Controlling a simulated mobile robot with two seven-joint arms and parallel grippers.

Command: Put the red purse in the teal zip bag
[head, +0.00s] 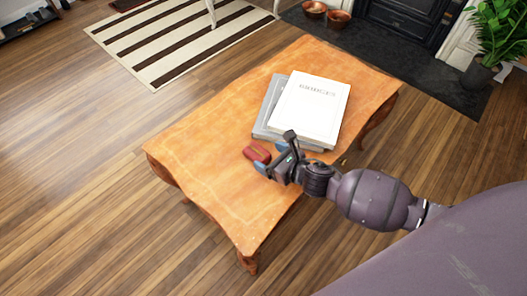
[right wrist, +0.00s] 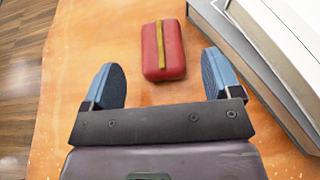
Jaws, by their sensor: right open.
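The red purse (head: 257,153) lies on the wooden table, close to the books. In the right wrist view the purse (right wrist: 163,50) is a small red block with a yellow strip along its top. My right gripper (head: 273,160) is open just beside it. In the right wrist view its two blue fingers (right wrist: 160,78) are spread apart, and the purse lies just beyond them, roughly centred, with nothing between the fingers. I see no teal zip bag in either view. My left gripper is not in view.
Books (head: 312,108) are stacked on the wooden table (head: 215,175), right beside the purse; their edges (right wrist: 262,62) are close to my right finger. The table's left part is clear. A striped rug (head: 165,45), a potted plant (head: 490,45) and copper bowls (head: 328,14) are farther back.

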